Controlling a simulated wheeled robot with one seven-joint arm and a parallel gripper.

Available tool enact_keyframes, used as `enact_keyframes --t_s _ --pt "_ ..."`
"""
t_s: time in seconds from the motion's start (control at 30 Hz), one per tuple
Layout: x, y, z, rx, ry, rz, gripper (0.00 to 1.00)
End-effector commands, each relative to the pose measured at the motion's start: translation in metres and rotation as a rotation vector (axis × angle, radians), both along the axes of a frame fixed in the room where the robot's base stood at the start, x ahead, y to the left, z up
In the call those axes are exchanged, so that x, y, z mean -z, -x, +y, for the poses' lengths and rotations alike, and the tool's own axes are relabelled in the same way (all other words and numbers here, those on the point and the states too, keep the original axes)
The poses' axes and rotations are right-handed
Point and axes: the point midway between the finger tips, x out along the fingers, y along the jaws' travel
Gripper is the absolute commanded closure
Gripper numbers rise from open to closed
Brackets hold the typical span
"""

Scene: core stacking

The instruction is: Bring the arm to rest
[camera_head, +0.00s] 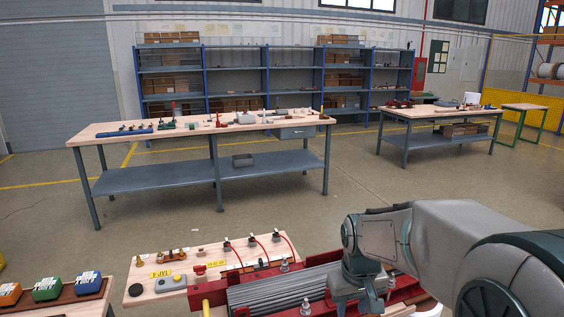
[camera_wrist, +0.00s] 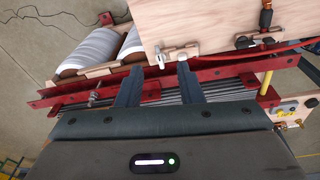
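My arm reaches in from the right in the head view and bends down over a red frame (camera_head: 408,293) that holds a stack of long grey core sheets (camera_head: 282,288). My gripper (camera_wrist: 157,72) points down at this frame in the wrist view. Its two dark fingers are apart, with no held object visible between them. The red frame (camera_wrist: 75,98) and the grey sheets (camera_wrist: 232,86) show beneath and beside the fingers. I cannot tell whether the fingertips touch anything. In the head view my wrist hides part of the frame.
A wooden board (camera_head: 158,268) with red cables and small fittings adjoins the frame. White coils (camera_wrist: 90,50) lie beside it in the wrist view. Blue, green and orange boxes (camera_head: 50,289) sit at lower left. A workbench (camera_head: 205,133) stands behind, with open floor between.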

Motion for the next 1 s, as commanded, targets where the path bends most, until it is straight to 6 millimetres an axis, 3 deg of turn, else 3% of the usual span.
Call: enact_keyframes --t_s 0.03,0.2,0.4,0.5,0.67,1.0 --pt "-0.013 0.016 0.000 0.015 -0.002 -0.018 0.66" --pt "-0.037 0.067 0.000 0.076 -0.017 -0.062 0.66" --pt "-0.048 0.117 0.000 0.135 -0.040 -0.101 0.66" --pt "-0.048 0.132 0.000 0.153 -0.049 -0.112 0.66" --pt "-0.048 0.142 0.000 0.165 -0.055 -0.120 0.66" --pt "-0.047 0.142 0.000 0.166 -0.055 -0.120 0.66"
